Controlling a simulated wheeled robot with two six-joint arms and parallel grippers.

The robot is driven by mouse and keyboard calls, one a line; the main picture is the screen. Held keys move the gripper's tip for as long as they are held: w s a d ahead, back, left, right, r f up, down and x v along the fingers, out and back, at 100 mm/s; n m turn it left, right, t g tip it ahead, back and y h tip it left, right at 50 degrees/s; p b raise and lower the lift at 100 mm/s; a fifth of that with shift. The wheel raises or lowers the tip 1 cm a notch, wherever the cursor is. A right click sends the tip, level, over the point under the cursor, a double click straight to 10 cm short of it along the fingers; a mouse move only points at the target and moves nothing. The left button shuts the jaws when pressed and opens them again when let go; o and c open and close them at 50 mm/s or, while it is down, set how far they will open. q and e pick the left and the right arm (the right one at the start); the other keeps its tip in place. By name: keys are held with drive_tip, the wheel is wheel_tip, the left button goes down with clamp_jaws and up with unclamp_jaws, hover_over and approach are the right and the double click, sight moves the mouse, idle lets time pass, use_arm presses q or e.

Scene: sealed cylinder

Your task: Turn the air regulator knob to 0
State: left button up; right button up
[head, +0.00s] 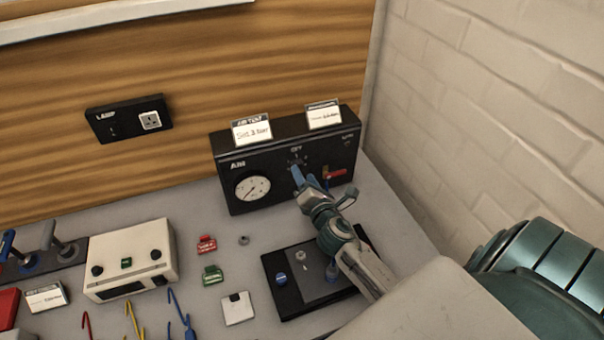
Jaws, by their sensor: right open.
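The black air unit (230,160) stands at the back right of the bench against the wooden wall. It has a round white pressure gauge (252,189) on its left, and dial marks (297,160) in the middle of its front. My right gripper (304,178) is open in front of that middle part, its bluish fingers at the place of the regulator knob. The fingers largely hide the knob, so its setting and any contact cannot be told. A red lever (335,173) is just right of the fingers. My left gripper is out of view.
Two label cards stand on the unit, one (251,131) reading about 2 bar. A black plate with a grey panel (318,287) lies below my right arm. A cream box (130,258), red clip (206,244) and green clip (212,275) are left. A brick wall (480,110) bounds the right.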

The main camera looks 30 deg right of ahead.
drive_tip(key=b+v, duration=0.2)
drive_tip(key=v, duration=0.6)
drive_tip(key=shift+d, duration=0.1)
